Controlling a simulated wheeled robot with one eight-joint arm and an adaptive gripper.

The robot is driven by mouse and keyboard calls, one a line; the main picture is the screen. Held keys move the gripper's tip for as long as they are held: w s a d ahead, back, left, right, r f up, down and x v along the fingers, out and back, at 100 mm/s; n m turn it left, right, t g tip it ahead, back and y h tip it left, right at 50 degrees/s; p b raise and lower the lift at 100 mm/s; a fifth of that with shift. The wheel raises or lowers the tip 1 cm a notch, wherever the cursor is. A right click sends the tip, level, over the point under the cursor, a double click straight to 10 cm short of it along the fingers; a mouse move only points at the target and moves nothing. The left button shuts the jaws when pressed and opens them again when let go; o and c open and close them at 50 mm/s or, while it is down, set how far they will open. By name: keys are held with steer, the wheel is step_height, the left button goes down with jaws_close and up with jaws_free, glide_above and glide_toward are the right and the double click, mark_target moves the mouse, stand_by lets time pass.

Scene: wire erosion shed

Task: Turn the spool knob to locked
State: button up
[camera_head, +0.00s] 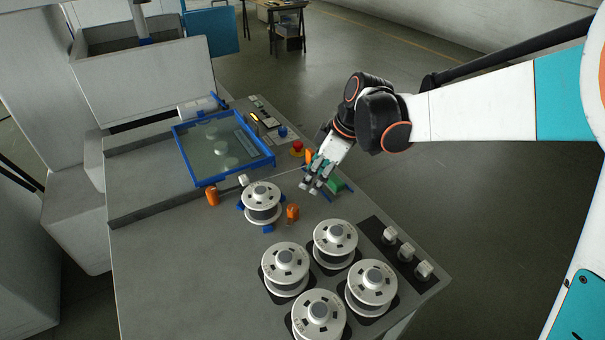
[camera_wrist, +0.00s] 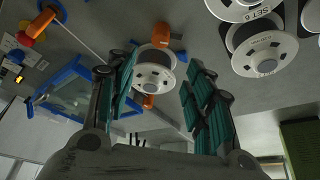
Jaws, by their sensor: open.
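A white spool (camera_head: 262,203) stands on a blue mount on the grey machine table. An orange knob (camera_head: 292,212) sits just right of it, and another orange knob (camera_head: 212,196) stands to its left by the blue-framed glass panel. I cannot tell which is the spool knob, nor read any lock marking. My gripper (camera_head: 315,185) hangs open and empty above the table, right of the spool. In the wrist view the spool (camera_wrist: 155,72) and the near orange knob (camera_wrist: 163,38) appear between and beyond the teal-padded fingers, apart from them.
Several more spools (camera_head: 336,236) stand on dark pads at the front. White knobs (camera_head: 407,252) line a black strip at the right. Open floor is to the right.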

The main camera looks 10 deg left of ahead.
mark_target(294, 208)
steer(key=b+x, duration=0.3)
steer(key=x, duration=1.1)
steer(key=shift+f+b, duration=0.2)
steer(key=shift+b, duration=0.1)
steer(key=shift+c, duration=0.6)
steer(key=c, duration=0.9)
